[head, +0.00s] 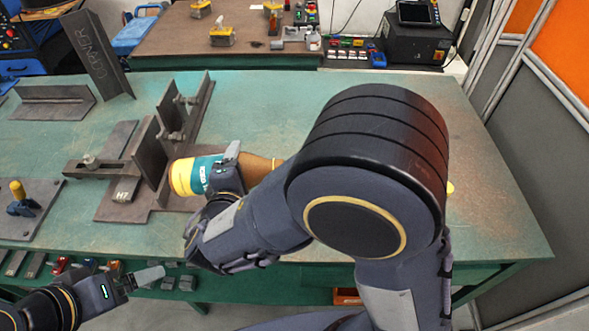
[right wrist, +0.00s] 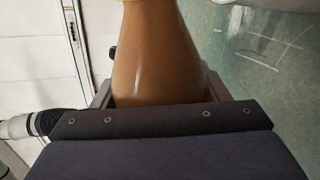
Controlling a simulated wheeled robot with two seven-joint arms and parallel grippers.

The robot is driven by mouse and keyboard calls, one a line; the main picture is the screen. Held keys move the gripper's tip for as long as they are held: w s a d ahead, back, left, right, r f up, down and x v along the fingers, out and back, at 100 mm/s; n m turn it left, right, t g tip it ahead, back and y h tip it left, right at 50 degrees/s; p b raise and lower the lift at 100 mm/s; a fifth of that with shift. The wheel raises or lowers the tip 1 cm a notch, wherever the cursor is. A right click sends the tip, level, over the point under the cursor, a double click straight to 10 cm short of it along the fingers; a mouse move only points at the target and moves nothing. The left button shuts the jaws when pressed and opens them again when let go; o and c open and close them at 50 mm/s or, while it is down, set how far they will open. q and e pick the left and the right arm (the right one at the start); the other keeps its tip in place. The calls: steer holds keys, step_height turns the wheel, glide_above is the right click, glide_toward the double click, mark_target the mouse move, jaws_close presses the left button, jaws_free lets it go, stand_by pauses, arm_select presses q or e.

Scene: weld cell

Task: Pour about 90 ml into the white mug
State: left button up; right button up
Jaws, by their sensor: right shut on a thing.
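A brown bottle (head: 257,167) with a teal and yellow label lies tilted almost sideways in the head view, above the near part of the green table. Its yellow end points left, and its brown part runs right behind my right arm. My right gripper (head: 226,174) is shut around it. In the right wrist view the brown bottle (right wrist: 162,55) fills the space between the fingers. My left gripper (head: 140,279) is low at the left, in front of the table edge and empty; its opening is unclear. I see no white mug in either view; my right arm hides part of the table.
A steel angle fixture (head: 150,150) stands just left of the bottle, with a marked upright plate (head: 95,55) behind it. A yellow bit (head: 451,188) shows beside my right arm.

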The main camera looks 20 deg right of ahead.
steer(key=shift+f+b, duration=0.35)
arm_select(q)
steer(key=shift+r+p, duration=0.3)
steer(key=shift+r, duration=0.2)
arm_select(e)
steer(key=shift+w+a+f+n+h, duration=0.15)
steer(key=shift+f+n, duration=0.1)
steer(key=shift+f, duration=0.2)
steer(key=shift+s+a+f+n+h, duration=0.15)
steer(key=shift+f+n, duration=0.1)
steer(key=shift+f, duration=0.2)
steer(key=shift+w, duration=0.1)
stand_by(0.5)
